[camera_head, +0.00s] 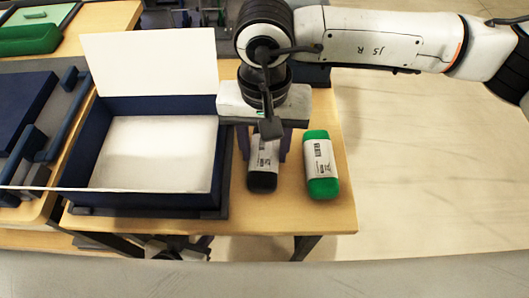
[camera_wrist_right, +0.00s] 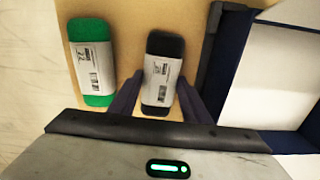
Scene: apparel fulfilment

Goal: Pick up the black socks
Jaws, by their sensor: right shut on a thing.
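The black socks (camera_head: 263,179) are a dark bundle with a white paper band, lying on the wooden table to the right of the blue box. In the right wrist view the black socks (camera_wrist_right: 162,72) lie between the fingers of my right gripper (camera_wrist_right: 158,100). In the head view my right gripper (camera_head: 264,145) points down over the socks, its fingers at their two sides and shut on them. The far end of the socks is hidden under the gripper. My left gripper is not in view.
A green banded bundle (camera_head: 321,168) lies just right of the black socks; it also shows in the right wrist view (camera_wrist_right: 91,58). An open blue box (camera_head: 86,203) with a white inside and raised lid stands close on the left. The table's front edge is near.

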